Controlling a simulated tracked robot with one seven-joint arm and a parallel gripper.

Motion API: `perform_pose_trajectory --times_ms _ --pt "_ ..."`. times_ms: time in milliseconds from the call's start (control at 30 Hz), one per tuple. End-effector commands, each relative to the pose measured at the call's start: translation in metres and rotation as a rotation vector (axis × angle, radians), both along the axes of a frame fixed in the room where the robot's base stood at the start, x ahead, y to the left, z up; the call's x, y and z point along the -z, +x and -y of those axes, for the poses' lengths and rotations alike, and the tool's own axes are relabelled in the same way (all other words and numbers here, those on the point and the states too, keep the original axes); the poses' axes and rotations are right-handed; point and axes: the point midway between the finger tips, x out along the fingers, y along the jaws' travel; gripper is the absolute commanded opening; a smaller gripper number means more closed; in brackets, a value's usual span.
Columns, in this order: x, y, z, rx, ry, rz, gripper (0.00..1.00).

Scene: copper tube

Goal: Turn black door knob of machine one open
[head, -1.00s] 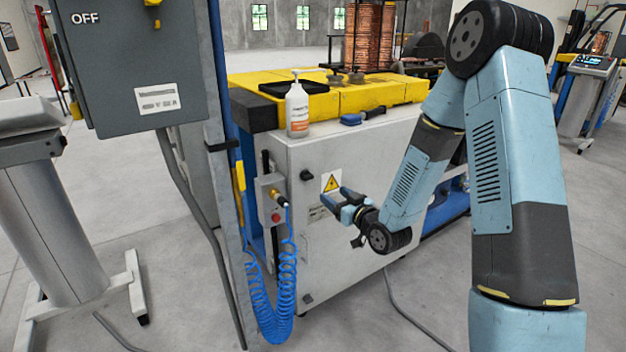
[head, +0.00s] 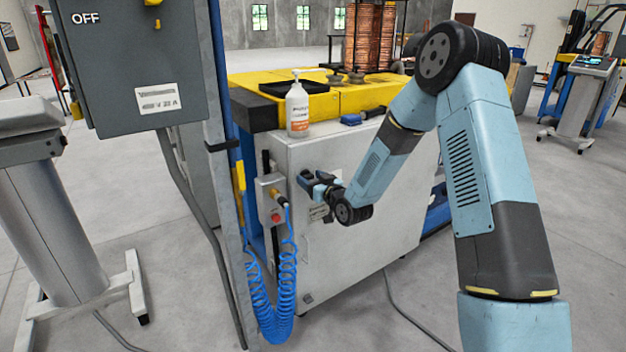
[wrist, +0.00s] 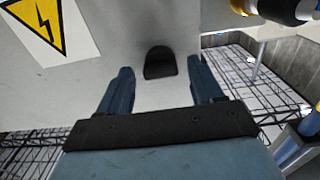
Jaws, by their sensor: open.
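The light grey cabinet of the machine (head: 365,240) stands in the middle of the head view. A black door knob (wrist: 160,62) shows on its grey face in the wrist view, between and just beyond my fingertips. My gripper (head: 306,182) is at the cabinet's upper left front in the head view, where it hides that knob. In the wrist view my gripper (wrist: 161,70) has its two blue fingers apart, one on each side of the knob, with nothing held. I cannot tell whether a finger touches the knob. A second black knob (head: 308,298) sits low on the door.
A yellow warning sign (wrist: 38,22) is beside the knob. A white bottle (head: 297,106) and a blue brush (head: 352,119) rest on top. A grey OFF box (head: 130,60) is at left.

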Motion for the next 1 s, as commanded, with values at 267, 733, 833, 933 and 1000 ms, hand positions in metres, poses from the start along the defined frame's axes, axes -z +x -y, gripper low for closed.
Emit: perform_pose_trajectory --times_ms 267,733,833,933,1000 --pt "0.000 0.004 -0.002 0.001 0.000 0.000 0.66" --pt "0.000 0.004 -0.002 0.001 0.000 0.000 0.31" --pt "0.000 0.004 -0.001 0.002 0.000 0.000 0.21" --pt "0.000 0.004 -0.001 0.003 0.000 0.000 0.11" --pt "0.000 0.004 0.004 0.005 0.001 -0.001 0.10"
